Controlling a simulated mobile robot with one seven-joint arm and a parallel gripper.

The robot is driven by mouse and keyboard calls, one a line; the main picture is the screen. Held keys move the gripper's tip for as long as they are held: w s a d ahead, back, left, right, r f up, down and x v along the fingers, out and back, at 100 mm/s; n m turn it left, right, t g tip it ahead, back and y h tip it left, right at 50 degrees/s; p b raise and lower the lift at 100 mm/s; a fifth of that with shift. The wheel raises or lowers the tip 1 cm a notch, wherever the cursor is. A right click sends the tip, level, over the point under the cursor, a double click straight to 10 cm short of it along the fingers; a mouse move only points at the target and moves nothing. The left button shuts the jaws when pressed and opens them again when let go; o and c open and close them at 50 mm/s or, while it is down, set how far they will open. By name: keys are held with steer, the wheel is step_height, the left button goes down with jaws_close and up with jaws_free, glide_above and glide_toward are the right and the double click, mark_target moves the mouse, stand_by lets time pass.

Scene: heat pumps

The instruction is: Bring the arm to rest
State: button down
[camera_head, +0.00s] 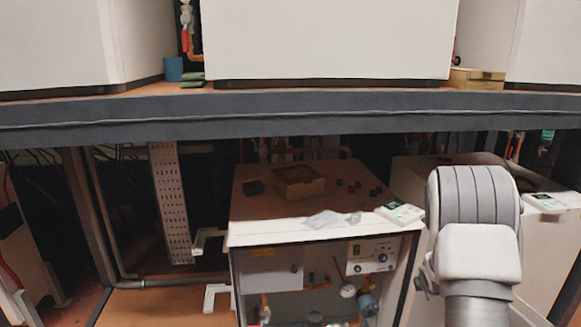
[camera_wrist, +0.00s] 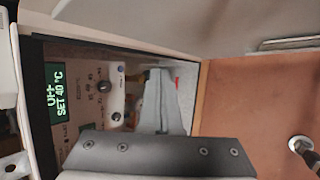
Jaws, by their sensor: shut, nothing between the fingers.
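My arm (camera_head: 477,230) stands at the right in the head view, folded in front of the lower units. It hides part of the right-hand unit, and my gripper cannot be made out there. In the wrist view my gripper (camera_wrist: 160,75) shows as grey fingers rising from a dark plate with screws. The fingers are together with nothing seen between them. Behind them is a control panel (camera_wrist: 103,90) with a black knob. A display (camera_wrist: 58,92) beside it reads OFF, SET 40 °C.
A white heat pump (camera_head: 330,240) with an exposed front stands left of my arm, with a wooden box (camera_head: 298,182) on top. A dark shelf beam (camera_head: 290,118) crosses above, carrying white units (camera_head: 330,40). A perforated metal strip (camera_head: 170,200) stands at the left.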

steer(key=s+a+r+m+y, duration=0.1)
steer(key=s+a+r+m, duration=0.45)
steer(key=r, duration=0.45)
steer(key=s+a+r+m, duration=0.5)
steer(key=s+a+r, duration=0.2)
steer(key=r, duration=0.3)
steer(key=s+a+r+m+g+y, duration=0.1)
steer(key=s+a+r+m, duration=0.1)
steer(key=s+a, duration=0.35)
steer(key=s+a+r+m+y, duration=0.1)
steer(key=s+a+m, duration=0.15)
steer(key=s, duration=0.65)
steer(key=s+a+r+m+g+y, duration=0.1)
steer(key=s+a+r+m, duration=0.15)
steer(key=s, duration=0.45)
step_height(320, 180, up, 22)
steer(key=p, duration=2.3)
steer(key=shift+s+a+r, duration=0.15)
steer(key=shift+s+a, duration=0.1)
